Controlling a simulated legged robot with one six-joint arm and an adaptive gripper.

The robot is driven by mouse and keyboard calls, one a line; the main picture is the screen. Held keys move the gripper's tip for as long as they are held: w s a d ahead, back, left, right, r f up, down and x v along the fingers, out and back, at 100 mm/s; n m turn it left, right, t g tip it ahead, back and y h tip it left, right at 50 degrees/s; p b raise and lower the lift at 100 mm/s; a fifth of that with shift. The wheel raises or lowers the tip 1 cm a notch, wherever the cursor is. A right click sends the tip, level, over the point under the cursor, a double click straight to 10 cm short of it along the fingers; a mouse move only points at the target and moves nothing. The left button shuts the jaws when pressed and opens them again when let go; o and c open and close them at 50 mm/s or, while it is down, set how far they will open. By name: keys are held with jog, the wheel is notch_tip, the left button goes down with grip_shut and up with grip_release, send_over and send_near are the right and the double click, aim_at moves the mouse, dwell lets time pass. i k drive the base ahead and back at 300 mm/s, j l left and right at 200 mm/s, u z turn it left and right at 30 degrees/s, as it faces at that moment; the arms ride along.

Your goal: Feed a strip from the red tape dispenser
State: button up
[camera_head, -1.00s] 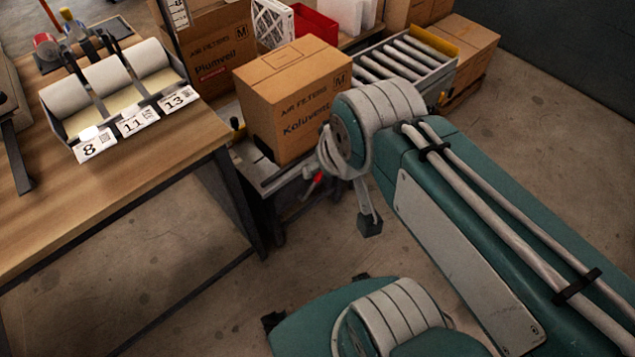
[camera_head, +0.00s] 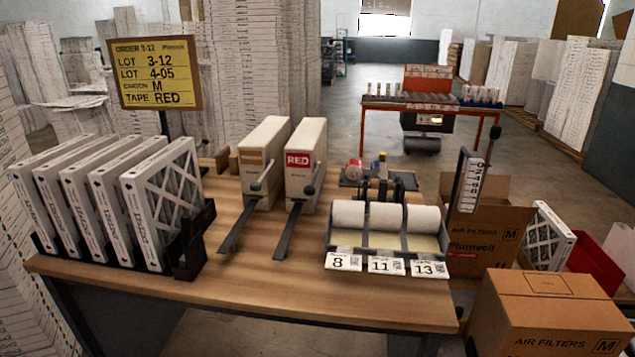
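The red tape dispenser (camera_head: 304,165) stands upright on the wooden table. It is a tall cream box with a red label reading RED, a side lever with a dark knob (camera_head: 309,190), and a dark flat chute (camera_head: 289,232) reaching toward the table's front. I see no tape strip on the chute. A similar dispenser with a brown label (camera_head: 264,163) stands just left of it, with its own lever and chute. My gripper and arm are not in this view.
Several boxed filters (camera_head: 146,205) stand in a rack at the table's left. A roll holder with cards 8, 11, 13 (camera_head: 381,264) sits right of the dispensers. An order sign (camera_head: 155,73) says TAPE RED. Cartons (camera_head: 545,312) stand at lower right. The table front (camera_head: 240,285) is clear.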

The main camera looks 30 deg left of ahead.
aim_at(308, 190)
jog(key=i+j, duration=0.1)
jog(key=j, duration=0.25)
jog(key=i+j+u, duration=0.15)
jog(key=j, duration=0.55)
jog(key=i+j+u, duration=0.15)
jog(key=j, duration=0.2)
jog(key=i+j+u, duration=0.15)
jog(key=i, duration=0.3)
jog(key=i+j+u, duration=0.15)
jog(key=i+j, duration=0.15)
jog(key=i, duration=0.15)
